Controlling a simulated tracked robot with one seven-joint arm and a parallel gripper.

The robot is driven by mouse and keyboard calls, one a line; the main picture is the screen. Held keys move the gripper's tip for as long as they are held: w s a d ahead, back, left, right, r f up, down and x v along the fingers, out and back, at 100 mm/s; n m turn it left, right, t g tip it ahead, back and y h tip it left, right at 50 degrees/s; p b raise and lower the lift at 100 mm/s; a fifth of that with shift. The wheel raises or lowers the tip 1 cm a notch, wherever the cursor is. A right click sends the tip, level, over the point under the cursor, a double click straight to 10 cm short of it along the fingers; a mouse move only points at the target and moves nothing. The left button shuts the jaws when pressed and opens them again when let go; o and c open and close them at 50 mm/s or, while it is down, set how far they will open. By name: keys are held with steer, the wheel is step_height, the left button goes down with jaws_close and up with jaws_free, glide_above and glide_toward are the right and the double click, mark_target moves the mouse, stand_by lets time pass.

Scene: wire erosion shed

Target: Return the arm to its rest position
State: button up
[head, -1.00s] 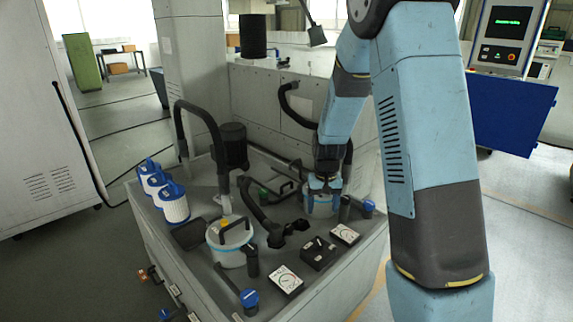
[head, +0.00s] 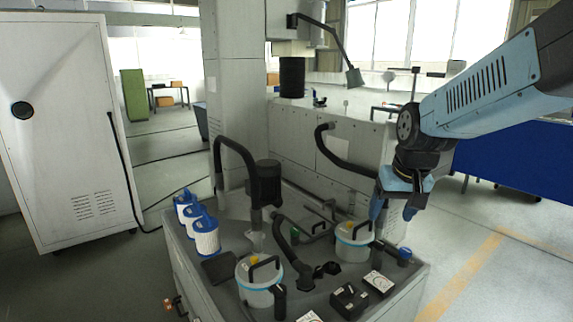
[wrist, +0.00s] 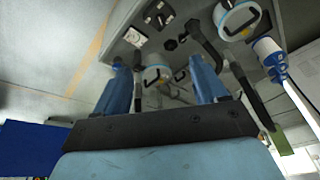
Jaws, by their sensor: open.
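My gripper (head: 395,210) hangs at the end of my blue arm in the head view, above and a little right of the right-hand white canister (head: 352,250). It is open and empty. Clear air shows between its fingertips and the canister's handle. In the wrist view my gripper (wrist: 157,62) shows two spread blue fingers, with a canister seen beyond the gap between them. My arm reaches in from the right edge of the head view.
Another white canister (head: 260,280), blue-topped filters (head: 206,240) and a curved black hose (head: 240,150) stand on the grey bench. A bent lamp arm (head: 330,38) hangs behind. A blue panel (head: 530,155) is at right. Floor right of the bench is open.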

steer(key=s+r+t, duration=0.2)
steer(key=s+r, duration=0.3)
steer(key=s, duration=0.7)
steer(key=shift+s+d+h, duration=0.3)
steer(key=shift+s+d, duration=0.05)
steer(key=shift+r, duration=0.1)
steer(key=shift+c, duration=0.5)
